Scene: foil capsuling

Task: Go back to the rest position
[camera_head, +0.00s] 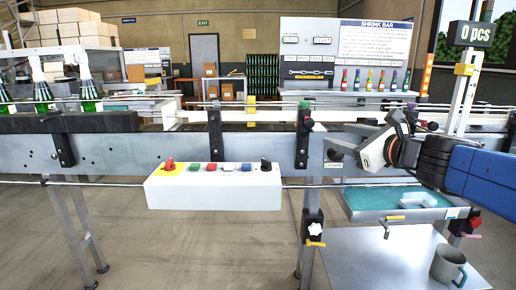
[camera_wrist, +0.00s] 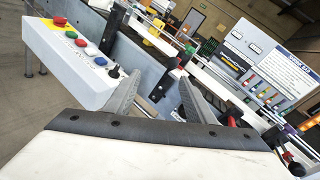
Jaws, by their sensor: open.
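My gripper (camera_wrist: 158,105) shows in the wrist view with its two grey fingers spread apart and nothing between them. In the head view my gripper (camera_head: 343,157) is at the right, in front of the conveyor's side rail, at the end of my blue and black arm. Its fingers are small and hard to make out there. The white control box (camera_head: 213,188) with its coloured buttons hangs on the conveyor front, left of my gripper. The box also shows at the upper left of the wrist view (camera_wrist: 64,72).
The conveyor (camera_head: 120,155) runs across the view, with green bottles (camera_head: 43,98) at the left. A teal-lined tray (camera_head: 385,200) lies below my gripper. A grey mug (camera_head: 447,264) stands on the small table (camera_head: 355,262) at lower right. Open floor shows at lower left.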

